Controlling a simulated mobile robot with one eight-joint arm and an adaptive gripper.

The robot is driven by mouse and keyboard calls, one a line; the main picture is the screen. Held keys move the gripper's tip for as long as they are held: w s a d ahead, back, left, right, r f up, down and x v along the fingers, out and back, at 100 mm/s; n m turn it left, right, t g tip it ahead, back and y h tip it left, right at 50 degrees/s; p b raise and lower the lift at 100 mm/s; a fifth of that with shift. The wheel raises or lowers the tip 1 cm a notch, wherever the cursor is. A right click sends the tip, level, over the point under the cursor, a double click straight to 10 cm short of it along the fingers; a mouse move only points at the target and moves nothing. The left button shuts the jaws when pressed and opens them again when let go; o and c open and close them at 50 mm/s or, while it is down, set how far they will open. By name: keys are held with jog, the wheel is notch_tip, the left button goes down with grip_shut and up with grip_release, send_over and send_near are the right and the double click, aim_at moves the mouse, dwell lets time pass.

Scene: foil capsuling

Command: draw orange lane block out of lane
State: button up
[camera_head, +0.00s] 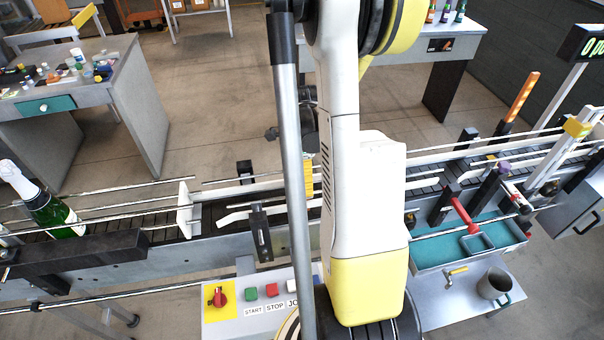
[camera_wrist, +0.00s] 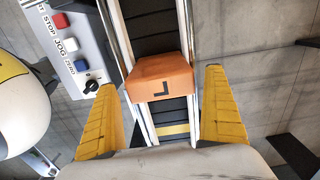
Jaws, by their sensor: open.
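The orange lane block (camera_wrist: 158,78), with a dark L-shaped mark on its face, sits across the dark conveyor lane (camera_wrist: 150,15) between two light rails in the wrist view. My gripper (camera_wrist: 161,80) is open, with one yellow finger to the left of the block and the other to its right. Gaps show between the fingers and the block in the picture, and I see no contact. How far the fingertips reach down along it is hard to judge. In the head view my arm hides the block and most of my gripper.
Guide rails run along the conveyor (camera_head: 100,250). A green bottle (camera_head: 55,212) leans at its left end. A control panel (camera_head: 255,300) stands in front, close beside the lane in the wrist view. A teal tray (camera_head: 450,250) and a metal mug (camera_head: 494,284) are at right.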

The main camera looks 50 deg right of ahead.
jog(key=c, duration=1.3)
jog(key=shift+r+p, duration=4.25)
jog(key=shift+r, duration=2.3)
jog(key=shift+c, duration=0.2)
jog(key=shift+c, duration=0.2)
